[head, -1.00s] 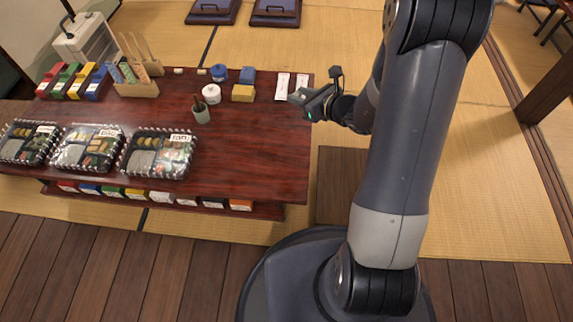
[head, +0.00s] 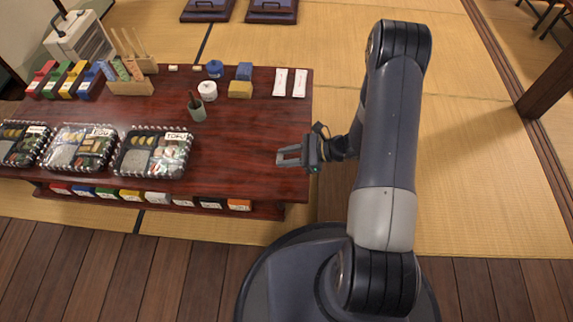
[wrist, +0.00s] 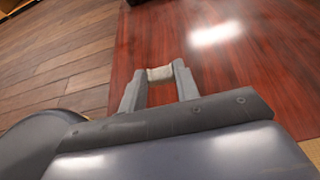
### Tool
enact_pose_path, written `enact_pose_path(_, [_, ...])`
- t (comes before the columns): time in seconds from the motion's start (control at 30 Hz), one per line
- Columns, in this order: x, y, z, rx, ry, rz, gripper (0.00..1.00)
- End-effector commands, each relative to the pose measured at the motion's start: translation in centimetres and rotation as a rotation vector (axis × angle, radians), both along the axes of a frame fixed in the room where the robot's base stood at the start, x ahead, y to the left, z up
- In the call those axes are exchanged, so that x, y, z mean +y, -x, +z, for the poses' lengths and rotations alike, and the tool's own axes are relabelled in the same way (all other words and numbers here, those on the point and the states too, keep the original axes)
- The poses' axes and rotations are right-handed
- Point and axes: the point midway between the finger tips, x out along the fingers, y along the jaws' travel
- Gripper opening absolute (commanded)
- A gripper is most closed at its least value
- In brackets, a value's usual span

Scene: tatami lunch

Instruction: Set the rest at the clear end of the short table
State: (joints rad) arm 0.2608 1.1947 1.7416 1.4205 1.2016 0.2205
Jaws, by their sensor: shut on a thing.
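The rest (wrist: 160,74) is a small cream block, held between the fingertips of my gripper (wrist: 159,76) in the wrist view. In the head view my gripper (head: 281,156) is over the right end of the short table (head: 240,135), a dark red glossy table. The rest is too small to make out there. The tabletop under and around my gripper is bare. Its height above the surface is hard to judge.
Bento boxes (head: 155,153) line the table's front left. A green cup (head: 197,109), a white pot (head: 208,91), a yellow block (head: 240,90) and two white packets (head: 280,82) stand farther back.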

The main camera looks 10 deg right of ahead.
Motion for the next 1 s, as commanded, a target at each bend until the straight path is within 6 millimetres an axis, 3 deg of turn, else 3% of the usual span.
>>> enact_pose_path(0.3, [0.0,0.0,-3.8,0.001,0.0,-0.001,0.09])
enact_pose_path(0.67, [0.0,0.0,-4.2,0.0,0.001,-0.001,0.09])
enact_pose_path(0.7, [0.0,0.0,-4.0,0.0,0.001,-0.001,0.33])
enact_pose_path(0.93, [0.0,0.0,-3.9,0.0,0.001,-0.001,0.52])
enact_pose_path(1.0, [0.0,0.0,-3.9,0.0,0.001,-0.001,0.52])
